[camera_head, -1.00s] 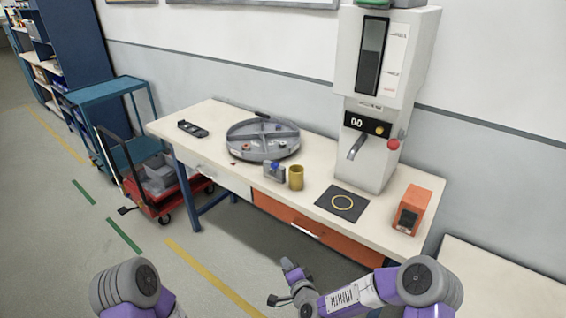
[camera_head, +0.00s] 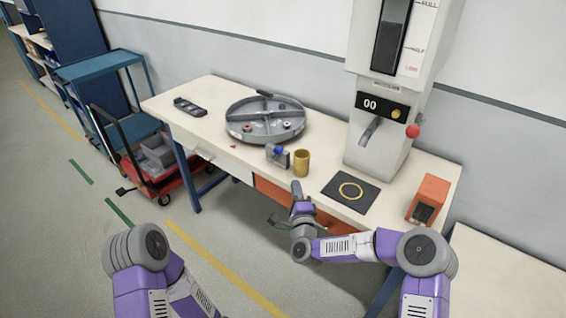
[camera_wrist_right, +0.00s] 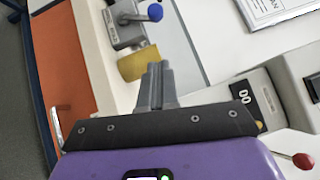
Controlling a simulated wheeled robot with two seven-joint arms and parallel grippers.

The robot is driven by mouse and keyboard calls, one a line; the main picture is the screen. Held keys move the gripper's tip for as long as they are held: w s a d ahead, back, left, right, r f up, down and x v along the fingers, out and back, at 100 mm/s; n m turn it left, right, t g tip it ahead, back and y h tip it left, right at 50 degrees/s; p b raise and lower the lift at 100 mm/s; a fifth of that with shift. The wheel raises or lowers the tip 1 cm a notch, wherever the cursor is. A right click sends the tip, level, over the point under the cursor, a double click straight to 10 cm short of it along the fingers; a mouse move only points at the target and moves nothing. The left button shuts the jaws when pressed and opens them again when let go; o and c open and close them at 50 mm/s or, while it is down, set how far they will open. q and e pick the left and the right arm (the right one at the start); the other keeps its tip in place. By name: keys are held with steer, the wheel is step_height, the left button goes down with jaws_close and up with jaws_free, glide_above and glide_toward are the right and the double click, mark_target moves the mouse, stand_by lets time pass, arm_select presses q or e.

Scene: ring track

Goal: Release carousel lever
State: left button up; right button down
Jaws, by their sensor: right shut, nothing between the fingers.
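The carousel (camera_head: 236,133) is a round grey tray with dividers and a few small parts, lying on the workbench. The carousel lever (camera_head: 278,157) is a small grey block with a blue ball knob at the bench's front edge. In the right wrist view the lever's blue knob (camera_wrist_right: 154,12) is at the top, beyond the fingertips. My right gripper (camera_head: 297,186) is in front of the bench, below the lever and cup in the picture. In the right wrist view its fingers (camera_wrist_right: 157,72) are together and empty, apart from the lever. My left gripper is out of view.
A yellow cup (camera_head: 302,164) stands right beside the lever. A tall dispenser (camera_head: 376,150) with a red ball handle (camera_head: 412,131), a black mat (camera_head: 335,190) with a yellow ring and an orange box (camera_head: 430,195) are to the right. A black tray (camera_head: 190,107) lies left.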

steer(key=b, duration=0.1)
glide_toward(283, 151)
steer(key=w+d, duration=0.2)
steer(key=shift+w+a+r, duration=0.2)
steer(key=shift+w+a, duration=0.95)
steer(key=shift+a, duration=0.1)
steer(key=shift+w+a+r, duration=0.15)
steer(key=shift+w+a, duration=0.2)
steer(key=shift+a, duration=0.05)
